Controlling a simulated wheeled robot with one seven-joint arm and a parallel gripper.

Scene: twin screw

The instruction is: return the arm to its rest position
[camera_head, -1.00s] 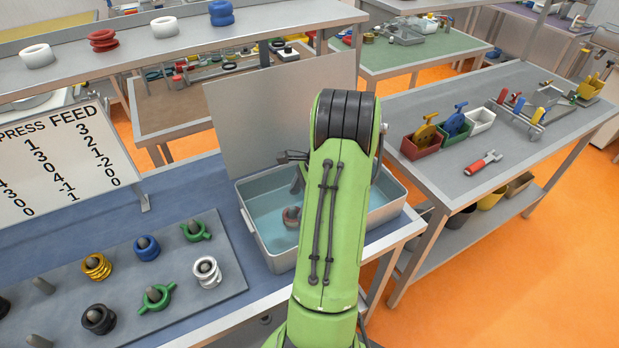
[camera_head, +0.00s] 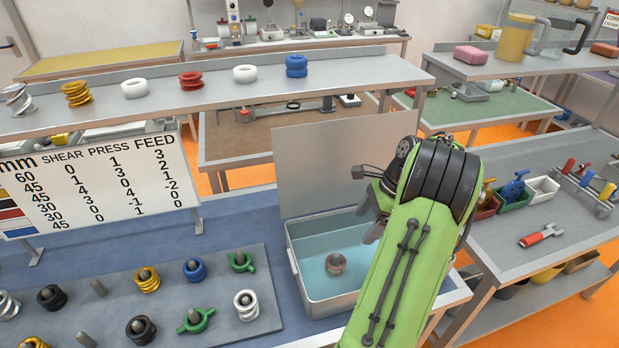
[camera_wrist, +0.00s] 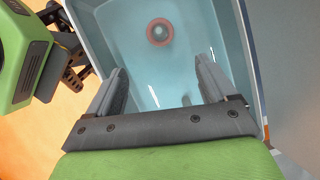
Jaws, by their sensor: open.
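My green arm (camera_head: 415,262) reaches up from the lower right of the head view and bends over the right part of the metal tub. My gripper (camera_wrist: 163,78) is open and empty in the wrist view, its two grey fingers apart above the tub. In the head view the gripper is mostly hidden behind the arm's black joint. A reddish-brown ring (camera_head: 335,264) lies in the pale blue tub (camera_head: 292,262); it also shows in the wrist view (camera_wrist: 159,32), beyond the fingertips and apart from them.
Left of the tub, a grey board (camera_head: 262,285) carries pegs with coloured springs and green wing pieces. A sign (camera_head: 95,185) stands behind it. A shelf (camera_head: 345,75) with springs and rings runs across the back. A side table (camera_head: 500,255) with bins and a red-handled tool stands right.

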